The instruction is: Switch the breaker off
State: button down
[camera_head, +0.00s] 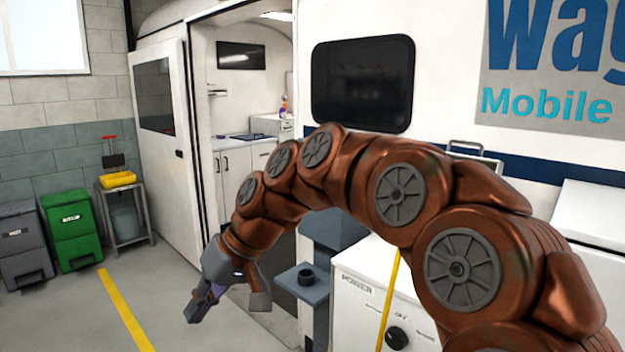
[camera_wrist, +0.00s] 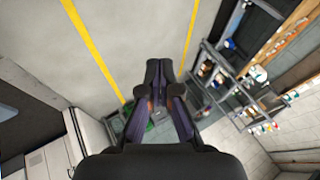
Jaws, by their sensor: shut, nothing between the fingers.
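A white box (camera_head: 358,290) marked POWER stands at the lower middle right of the head view, beside the van. A black rotary knob (camera_head: 397,338) is on its front, with an OFF label above it. The knob's pointer is too small to read. The box's right side is partly hidden behind my arm. My gripper (camera_head: 200,303) is shut and empty, hanging in the air well to the left of the box and apart from it. In the wrist view my gripper (camera_wrist: 158,72) has its fingertips together above the floor.
A small grey step or shelf (camera_head: 306,283) with a black cup-like part lies between my gripper and the box. The van doorway is behind my arm. A green bin (camera_head: 72,228) and a stand (camera_head: 125,205) are at left. Floor at left is clear.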

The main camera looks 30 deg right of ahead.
jog(key=w+d+r+m+t+y+b, duration=0.1)
jog(key=w+d+r+t, duration=0.3)
jog(key=w+d, duration=0.45)
jog(key=w+d+r+t+y+b, duration=0.1)
jog(key=w+d+r+t+y, duration=0.1)
jog(key=w+d+r, duration=0.6)
jog(key=w+d+m+t+h+b, duration=0.2)
jog(key=d+t+h, duration=0.3)
jog(key=d, duration=2.4)
jog(key=shift+w+d+t, duration=0.15)
jog(key=shift+w+t, duration=0.05)
jog(key=shift+t, duration=0.9)
jog(key=shift+r, duration=0.1)
jog(key=f+p+x, duration=0.2)
jog(key=p+x, duration=0.1)
jog(key=x, duration=1)
jog(key=shift+s+a+f, duration=0.3)
jog(key=shift+a, duration=0.1)
jog(key=shift+d+f, duration=0.1)
